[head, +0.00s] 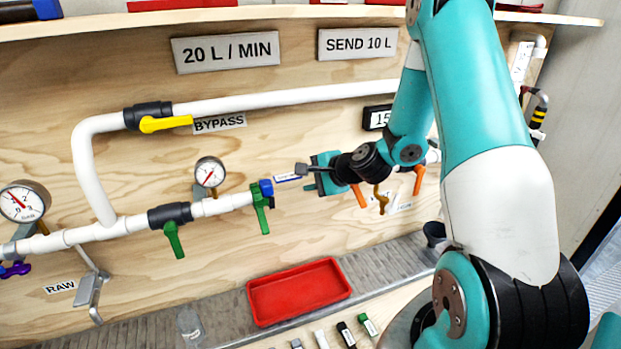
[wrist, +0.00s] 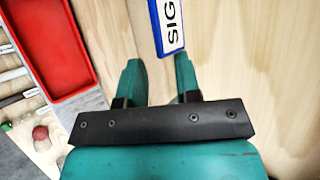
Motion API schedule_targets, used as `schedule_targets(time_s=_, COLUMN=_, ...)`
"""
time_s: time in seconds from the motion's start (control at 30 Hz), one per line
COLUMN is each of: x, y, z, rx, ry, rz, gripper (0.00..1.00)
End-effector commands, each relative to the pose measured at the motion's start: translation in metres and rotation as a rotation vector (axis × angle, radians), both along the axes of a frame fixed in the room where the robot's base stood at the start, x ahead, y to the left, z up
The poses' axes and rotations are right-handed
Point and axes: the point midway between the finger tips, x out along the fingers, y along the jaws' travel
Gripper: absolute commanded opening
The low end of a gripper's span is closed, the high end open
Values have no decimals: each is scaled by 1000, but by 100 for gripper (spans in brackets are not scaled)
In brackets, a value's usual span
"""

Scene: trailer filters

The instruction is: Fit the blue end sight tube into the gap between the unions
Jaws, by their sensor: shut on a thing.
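My gripper (head: 307,178) is shut, in front of the board just right of the green-handled valve on the left pipe. In the wrist view its two fingers (wrist: 158,77) stand a little apart. What lies between them is hard to make out there, so the blue end sight tube's outline and tilt cannot be told. A blue collar (head: 266,188) shows at the end of the left pipe (head: 222,205). The right union is mostly hidden behind my arm.
A red tray (head: 256,310) lies on the grey ledge (head: 395,262) below; its rim also shows in the wrist view (wrist: 85,50). Several capped tubes (head: 346,335) lie in front. Green handles (head: 262,210) hang close left of my gripper, orange handles (head: 419,180) to its right.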

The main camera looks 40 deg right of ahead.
Motion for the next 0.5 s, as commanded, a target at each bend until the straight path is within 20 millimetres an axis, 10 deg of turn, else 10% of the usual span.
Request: schedule_targets(time_s=0.5, x=0, y=0, z=-14, rx=0, ry=-1, rz=0, gripper=0)
